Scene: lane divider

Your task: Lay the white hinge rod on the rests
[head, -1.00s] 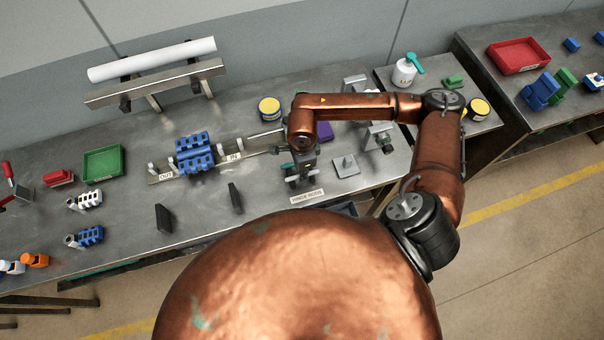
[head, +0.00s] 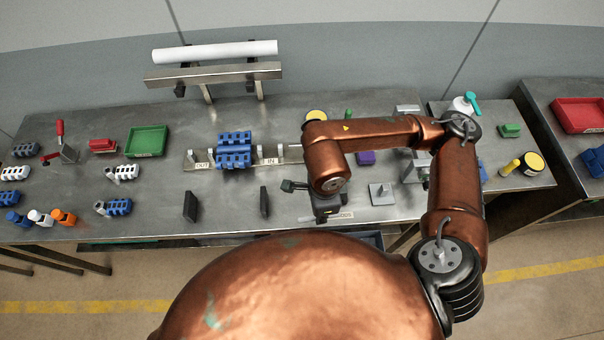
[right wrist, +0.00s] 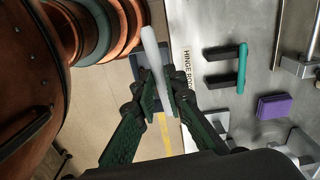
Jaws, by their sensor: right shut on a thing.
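The white hinge rod (right wrist: 152,50) is between the fingers of my right gripper (right wrist: 161,98) in the right wrist view. The fingers are shut on it, and its free end points away from the gripper. My left gripper is not in view.
A blue hinge block (head: 234,150) sits on a labelled strip behind the dark blocks. A dark bin (right wrist: 140,57) is beyond the rod beside the HINGE RODS label (right wrist: 187,67). A grey plate (head: 381,193) and a purple block (right wrist: 273,106) lie to the right. Bench between the dark blocks is clear.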

